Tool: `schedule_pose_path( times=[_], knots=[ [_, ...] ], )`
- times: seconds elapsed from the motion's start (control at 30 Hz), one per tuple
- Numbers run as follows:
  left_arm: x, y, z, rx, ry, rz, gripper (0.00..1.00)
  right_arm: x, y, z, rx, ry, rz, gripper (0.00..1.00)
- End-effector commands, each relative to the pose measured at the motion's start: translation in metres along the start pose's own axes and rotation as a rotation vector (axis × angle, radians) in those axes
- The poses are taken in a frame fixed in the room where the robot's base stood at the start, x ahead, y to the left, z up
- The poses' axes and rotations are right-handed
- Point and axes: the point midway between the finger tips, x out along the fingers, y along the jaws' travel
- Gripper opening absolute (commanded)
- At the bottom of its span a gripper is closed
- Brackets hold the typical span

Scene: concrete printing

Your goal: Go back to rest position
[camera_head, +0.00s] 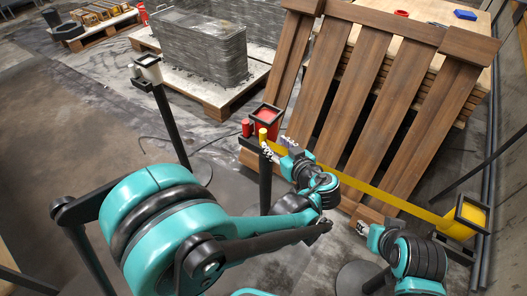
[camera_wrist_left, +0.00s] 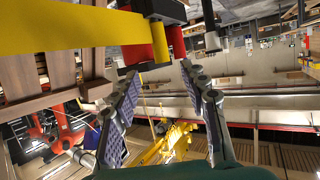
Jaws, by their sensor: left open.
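My left gripper (camera_head: 277,148) is in the middle of the head view, close to the head of a barrier post. In the left wrist view its two fingers (camera_wrist_left: 158,75) are spread apart with nothing held between them. A yellow cylinder (camera_head: 263,135) and a red cylinder (camera_head: 247,128) are at the post head, beside the gripper. The yellow cylinder (camera_wrist_left: 160,42) and the red one (camera_wrist_left: 177,42) lie beyond the fingertips in the wrist view. My right gripper (camera_head: 364,229) shows small at the lower right; its fingers are too unclear to read.
A yellow belt (camera_head: 375,192) stretches from this post to a yellow-topped post (camera_head: 467,217) at right. A wooden slatted pallet (camera_head: 352,100) leans behind it. Another post (camera_head: 150,72) stands at left. A grey printed concrete block (camera_head: 203,45) sits on a pallet behind.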

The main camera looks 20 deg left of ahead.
Motion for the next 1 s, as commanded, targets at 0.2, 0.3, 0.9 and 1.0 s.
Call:
schedule_pose_path(
  times=[0.2,0.3,0.9,1.0],
  knots=[
    [-0.031,0.001,0.0,0.001,0.001,0.002,0.44,0.0,0.0,0.0,0.0,0.0,0.0,0.4],
    [-0.036,0.0,0.0,0.0,0.001,0.0,0.44,0.0,0.0,0.0,0.0,0.0,0.0,0.4],
    [-0.027,-0.113,0.027,0.32,-0.454,0.123,0.44,0.0,0.0,0.0,0.0,0.0,0.0,0.4],
    [-0.041,-0.139,0.039,0.374,-0.547,0.233,0.44,0.0,0.0,0.0,0.0,0.0,0.0,0.4]
  ],
)
